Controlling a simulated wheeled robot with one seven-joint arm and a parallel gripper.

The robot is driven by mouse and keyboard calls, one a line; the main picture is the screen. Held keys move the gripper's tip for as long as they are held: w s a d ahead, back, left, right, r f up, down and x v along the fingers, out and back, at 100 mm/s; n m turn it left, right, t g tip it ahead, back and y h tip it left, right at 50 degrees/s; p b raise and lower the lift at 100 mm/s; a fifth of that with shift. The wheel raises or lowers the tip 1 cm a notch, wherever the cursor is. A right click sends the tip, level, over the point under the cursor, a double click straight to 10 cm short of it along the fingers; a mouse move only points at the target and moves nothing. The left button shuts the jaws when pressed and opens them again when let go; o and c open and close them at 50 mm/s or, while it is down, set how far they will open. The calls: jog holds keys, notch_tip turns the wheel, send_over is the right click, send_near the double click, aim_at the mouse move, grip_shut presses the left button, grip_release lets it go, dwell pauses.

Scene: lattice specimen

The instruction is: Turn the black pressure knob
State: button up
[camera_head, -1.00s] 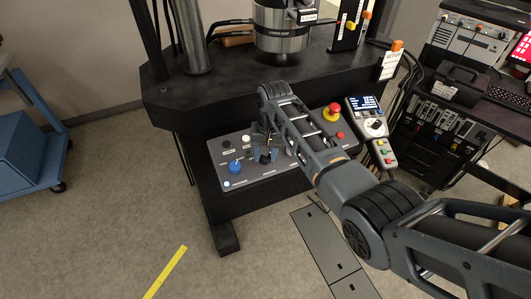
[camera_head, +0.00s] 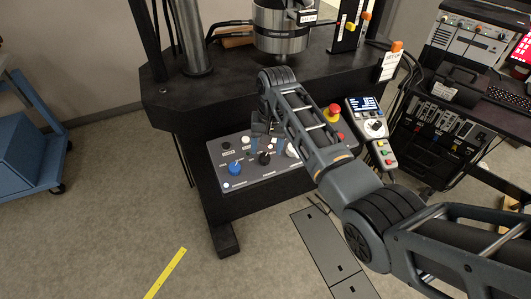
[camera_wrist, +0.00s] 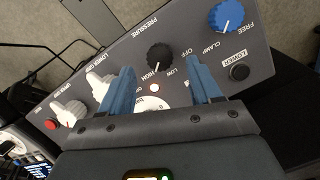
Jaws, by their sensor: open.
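The fingers are apart and hold nothing. In the head view the knob (camera_head: 264,158) shows on the panel front, with my gripper (camera_head: 262,130) just above it, partly hidden by my arm. I cannot tell whether a finger touches the knob.
A blue knob (camera_wrist: 226,17) and a black button (camera_wrist: 239,72) lie on one side of it. White knobs (camera_wrist: 69,112) and a red button (camera_wrist: 51,125) lie on the other. A red emergency button (camera_head: 333,112) and a handheld controller (camera_head: 372,128) are at the right. The black machine table (camera_head: 200,105) overhangs behind.

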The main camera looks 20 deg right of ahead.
aim_at(268, 157)
jog(key=shift+s+d+r, duration=0.1)
jog(key=shift+d+r, duration=0.1)
jog(key=shift+r, duration=1.75)
jog(key=shift+s, duration=0.1)
